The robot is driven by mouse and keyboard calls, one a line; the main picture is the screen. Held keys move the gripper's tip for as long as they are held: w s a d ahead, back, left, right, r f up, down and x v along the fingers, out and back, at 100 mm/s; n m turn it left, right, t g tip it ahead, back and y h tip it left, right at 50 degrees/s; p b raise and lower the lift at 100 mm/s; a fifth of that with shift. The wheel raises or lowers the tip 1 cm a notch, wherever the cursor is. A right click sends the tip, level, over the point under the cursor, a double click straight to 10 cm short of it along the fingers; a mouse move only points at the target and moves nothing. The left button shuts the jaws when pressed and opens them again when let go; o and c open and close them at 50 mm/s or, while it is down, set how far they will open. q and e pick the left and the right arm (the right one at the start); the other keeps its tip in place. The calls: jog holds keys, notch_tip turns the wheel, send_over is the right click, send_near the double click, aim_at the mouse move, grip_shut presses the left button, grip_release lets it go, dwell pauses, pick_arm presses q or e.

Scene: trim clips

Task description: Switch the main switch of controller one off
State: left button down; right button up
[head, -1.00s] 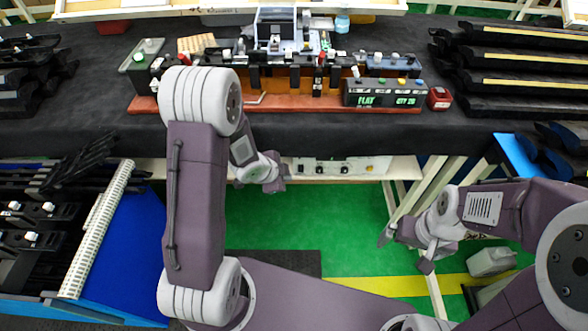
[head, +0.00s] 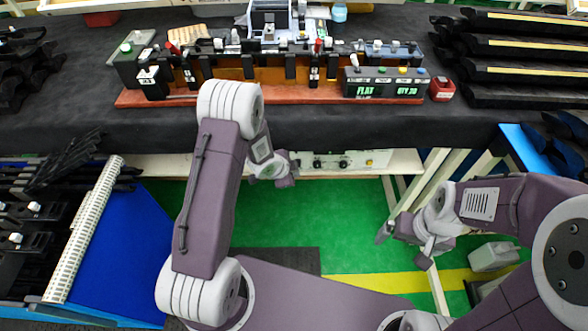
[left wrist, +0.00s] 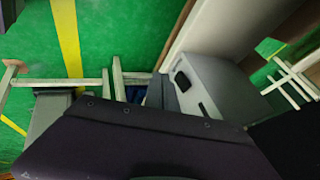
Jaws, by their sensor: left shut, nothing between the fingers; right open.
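A white controller panel (head: 330,163) with dark knobs and a yellow button sits under the front edge of the bench in the head view. No number on it can be read. My left gripper (head: 286,174) is shut and empty at the panel's left end; I cannot tell whether it touches. The left wrist view shows a pale grey box (left wrist: 210,75) with a black switch (left wrist: 182,82) on one face; its on or off position cannot be read. A dark purple part of mine fills the lower part of that view. My right gripper (head: 403,247) is open and empty, low at the right.
The dark bench (head: 420,120) carries an orange-based clip fixture and a display box (head: 384,84) reading FLAT and QTY. A blue-topped rack (head: 125,245) stands at the left, with pale table legs (head: 430,180) at the right. Green floor is open between them.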

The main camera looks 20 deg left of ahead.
pick_arm(q)
jog(key=shift+w+a+f, duration=0.1)
jog(key=shift+w+a, duration=0.15)
jog(key=shift+w, duration=0.4)
jog(key=shift+w+a, duration=0.2)
jog(key=shift+w, duration=0.4)
jog(key=shift+w+f+p, duration=0.15)
jog(key=shift+p, duration=0.15)
jog(key=shift+r+p, duration=0.8)
jog(key=shift+r, duration=0.05)
